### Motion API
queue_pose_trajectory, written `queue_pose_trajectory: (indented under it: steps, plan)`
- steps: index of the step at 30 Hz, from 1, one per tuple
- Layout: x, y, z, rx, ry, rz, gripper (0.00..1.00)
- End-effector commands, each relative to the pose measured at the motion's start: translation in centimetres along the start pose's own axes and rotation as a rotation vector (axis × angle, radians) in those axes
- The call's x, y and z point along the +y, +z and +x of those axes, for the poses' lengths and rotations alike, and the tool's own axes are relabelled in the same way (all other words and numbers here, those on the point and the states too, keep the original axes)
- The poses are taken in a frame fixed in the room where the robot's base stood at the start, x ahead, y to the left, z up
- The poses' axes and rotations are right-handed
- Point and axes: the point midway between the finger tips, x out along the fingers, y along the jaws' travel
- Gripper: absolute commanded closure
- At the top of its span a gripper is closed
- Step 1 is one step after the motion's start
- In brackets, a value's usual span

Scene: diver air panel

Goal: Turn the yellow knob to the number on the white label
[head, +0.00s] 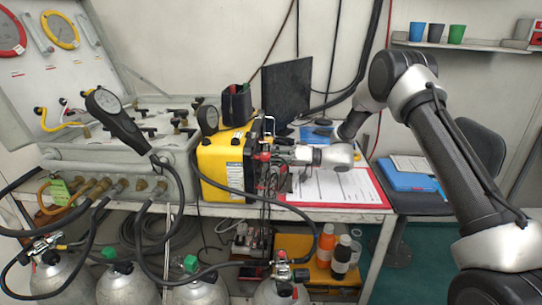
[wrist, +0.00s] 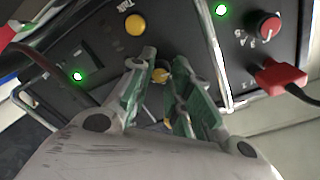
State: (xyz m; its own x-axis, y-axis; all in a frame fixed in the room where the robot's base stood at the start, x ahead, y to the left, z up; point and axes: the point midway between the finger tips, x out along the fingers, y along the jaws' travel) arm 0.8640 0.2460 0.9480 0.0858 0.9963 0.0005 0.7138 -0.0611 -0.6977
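In the wrist view a small yellow knob (wrist: 160,75) shows between my fingertips, on the dark panel face. A larger round yellow part (wrist: 135,25) sits farther up the same panel. My gripper (wrist: 168,66) points at the panel with its green-padded fingers apart, one on each side of the small knob. I cannot tell whether the pads touch it. In the head view my gripper (head: 287,157) is at the right side of the yellow case (head: 222,158), whose panel face is turned mostly away. I cannot make out a white label or its number.
The panel also carries a red knob (wrist: 268,27), a red plug (wrist: 280,76) with a cable, green lights (wrist: 221,10) and a metal bar. A red clipboard (head: 372,190) lies beside the case. Hoses and a gauge (head: 108,101) hang at the left.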

Motion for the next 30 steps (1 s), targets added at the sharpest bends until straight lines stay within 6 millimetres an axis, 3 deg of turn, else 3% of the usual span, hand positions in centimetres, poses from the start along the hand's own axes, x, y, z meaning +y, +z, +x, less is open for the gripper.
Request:
queue_pose_trajectory:
  steps: [14, 30]
  plan:
    - [0.01, 0.01, -0.05, -0.004, 0.004, 0.082, 1.00]
    - [-0.01, -0.05, -0.07, -0.020, 0.021, 0.544, 1.00]
